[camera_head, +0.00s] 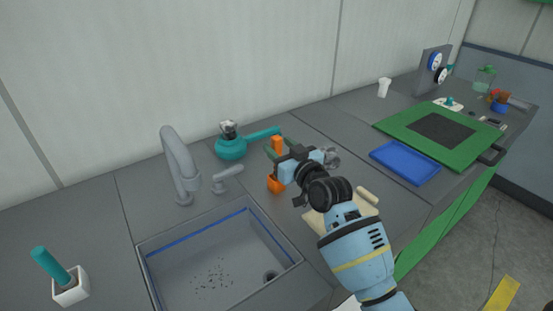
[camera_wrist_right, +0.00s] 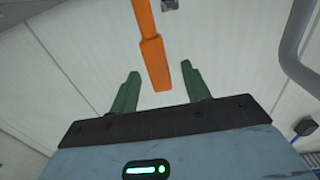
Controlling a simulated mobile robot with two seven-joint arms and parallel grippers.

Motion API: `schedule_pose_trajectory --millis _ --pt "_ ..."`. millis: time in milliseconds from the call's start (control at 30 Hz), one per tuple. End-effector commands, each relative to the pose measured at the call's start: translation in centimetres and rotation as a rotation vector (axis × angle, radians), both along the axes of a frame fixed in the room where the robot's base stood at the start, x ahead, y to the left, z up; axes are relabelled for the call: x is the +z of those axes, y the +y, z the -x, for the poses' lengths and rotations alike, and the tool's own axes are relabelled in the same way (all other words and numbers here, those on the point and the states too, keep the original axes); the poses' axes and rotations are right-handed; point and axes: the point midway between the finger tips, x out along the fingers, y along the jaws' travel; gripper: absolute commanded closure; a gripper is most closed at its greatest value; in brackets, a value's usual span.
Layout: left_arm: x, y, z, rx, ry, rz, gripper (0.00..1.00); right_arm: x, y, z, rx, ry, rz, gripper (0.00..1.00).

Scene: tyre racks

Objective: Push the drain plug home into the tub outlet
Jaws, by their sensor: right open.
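The tub (camera_head: 222,255) is a grey sink with a blue line inside its rim. Its outlet (camera_head: 270,277) is a dark round hole near the right front corner, with no plug seen in it. An orange upright piece (camera_head: 277,145) stands by my right gripper (camera_head: 281,152), above an orange block (camera_head: 276,184). In the right wrist view an orange bar (camera_wrist_right: 154,62) shows between the two green fingers, which are apart with gaps on both sides. I cannot tell whether the orange piece is the drain plug. My left gripper is not in view.
A grey faucet (camera_head: 181,165) stands behind the tub, with a teal pot (camera_head: 231,147) to its right. A white holder with a teal handle (camera_head: 70,286) is at far left. A cream board (camera_head: 318,222), blue tray (camera_head: 405,162) and green mat (camera_head: 400,127) lie to the right.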

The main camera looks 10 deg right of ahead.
Motion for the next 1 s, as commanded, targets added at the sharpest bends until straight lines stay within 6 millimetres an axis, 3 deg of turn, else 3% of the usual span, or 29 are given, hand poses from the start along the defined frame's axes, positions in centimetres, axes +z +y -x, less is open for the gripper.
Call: schedule_pose_trajectory --millis 200,500,833,1000 --pt "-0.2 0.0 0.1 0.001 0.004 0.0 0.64 -0.1 0.6 -1.9 0.0 0.001 -0.001 0.53" --pt "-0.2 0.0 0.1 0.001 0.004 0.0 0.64 0.0 0.7 -2.1 0.0 -0.001 0.0 0.54" --pt "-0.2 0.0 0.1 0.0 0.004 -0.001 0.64 0.0 0.7 -2.1 0.0 0.0 0.0 0.97" --pt "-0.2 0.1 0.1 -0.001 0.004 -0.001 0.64 0.0 0.7 -2.1 0.0 -0.001 0.0 1.0"
